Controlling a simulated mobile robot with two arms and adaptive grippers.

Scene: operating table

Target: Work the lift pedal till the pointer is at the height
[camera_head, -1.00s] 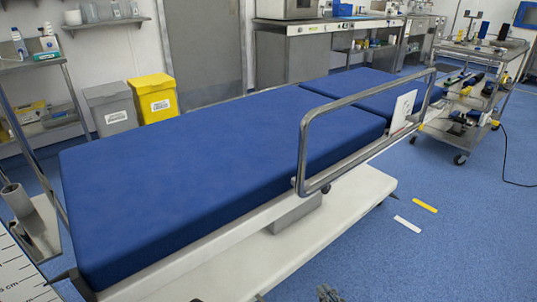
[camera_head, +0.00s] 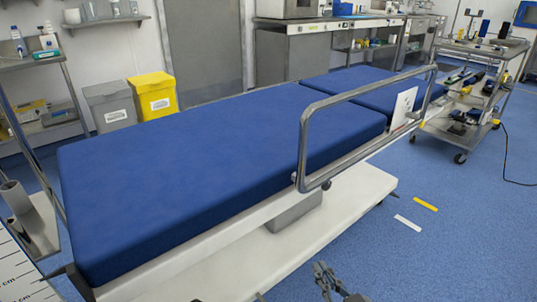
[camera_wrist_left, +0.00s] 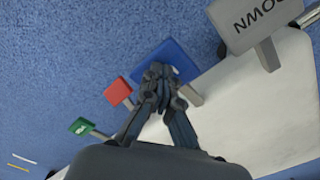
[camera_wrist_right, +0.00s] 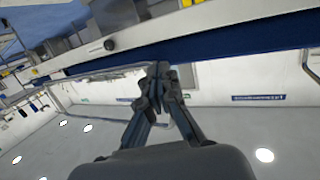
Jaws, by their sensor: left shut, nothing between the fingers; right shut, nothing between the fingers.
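In the left wrist view my left gripper (camera_wrist_left: 157,72) is shut and empty, with its tips over the blue pedal (camera_wrist_left: 180,56); I cannot tell whether they touch it. A red pedal (camera_wrist_left: 118,91) and a green pedal (camera_wrist_left: 79,126) lie to the left, and a grey pedal marked DOWN (camera_wrist_left: 252,22) to the upper right. The operating table (camera_head: 220,150) has a dark pointer (camera_head: 58,272) at its near left corner, beside a white cm scale (camera_head: 14,268). The number at its tip is not readable. My right gripper (camera_head: 325,275) is shut and empty, at the bottom of the head view.
A metal side rail (camera_head: 303,145) stands along the table's right side. The white base (camera_head: 310,235) spreads below. An instrument cart (camera_head: 465,135) is at the far right. A steel stand (camera_head: 35,225) is at the left. The blue floor at the right is mostly clear.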

